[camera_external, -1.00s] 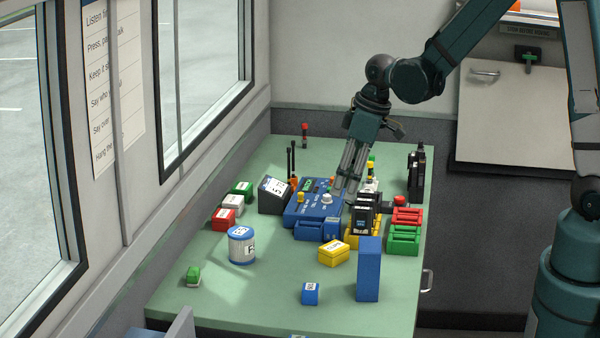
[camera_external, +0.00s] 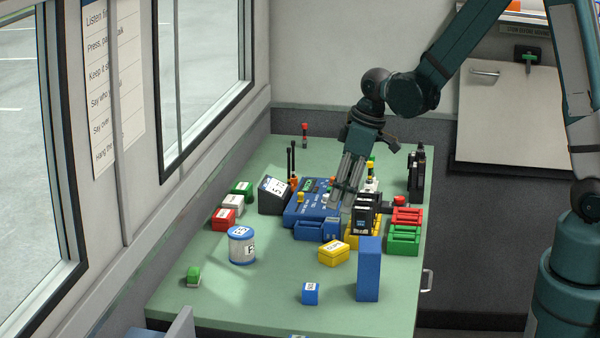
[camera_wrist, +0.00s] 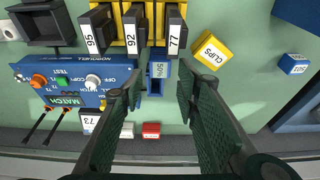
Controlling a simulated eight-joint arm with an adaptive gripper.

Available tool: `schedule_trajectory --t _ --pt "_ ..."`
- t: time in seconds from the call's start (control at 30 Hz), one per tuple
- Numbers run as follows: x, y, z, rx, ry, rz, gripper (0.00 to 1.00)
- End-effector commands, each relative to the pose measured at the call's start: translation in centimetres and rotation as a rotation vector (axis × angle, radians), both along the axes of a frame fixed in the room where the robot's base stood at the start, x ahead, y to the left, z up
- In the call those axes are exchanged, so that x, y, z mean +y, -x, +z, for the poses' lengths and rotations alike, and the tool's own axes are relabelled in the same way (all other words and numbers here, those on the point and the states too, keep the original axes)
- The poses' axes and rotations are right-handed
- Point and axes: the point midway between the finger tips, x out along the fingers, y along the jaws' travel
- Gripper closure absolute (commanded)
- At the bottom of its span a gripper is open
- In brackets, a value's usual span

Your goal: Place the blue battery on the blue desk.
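My gripper (camera_external: 342,205) is open and empty, pointing down near the blue console. In the wrist view my gripper (camera_wrist: 160,78) has its two fingers on either side of a narrow blue piece labelled 50% (camera_wrist: 157,70). This piece lies between the console and the yellow box; touch cannot be told. A low blue tray-like piece (camera_external: 309,231) shows there in the external view. A small blue box with a white label (camera_external: 310,293) lies at the front; it also shows in the wrist view (camera_wrist: 294,63). Which blue piece is the battery or desk is not clear.
Dark numbered blocks (camera_external: 367,212) stand in a yellow rack beside my gripper. The blue console (camera_external: 312,203) is to its left. A yellow box (camera_external: 333,252), a tall blue block (camera_external: 368,270) and a round tin (camera_external: 241,247) stand nearer the front. The front left is mostly clear.

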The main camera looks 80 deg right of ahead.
Motion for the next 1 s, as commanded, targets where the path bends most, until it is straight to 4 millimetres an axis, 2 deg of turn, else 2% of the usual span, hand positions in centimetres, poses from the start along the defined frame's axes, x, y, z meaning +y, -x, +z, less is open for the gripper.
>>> schedule_trajectory --t 0.2,0.4,1.0 --pt "0.0 -0.6 -2.2 0.0 0.0 0.001 0.68" --pt "0.0 -0.9 -3.4 0.0 0.0 0.0 0.68" --pt "0.0 -1.1 -4.0 0.0 0.0 0.0 0.68"
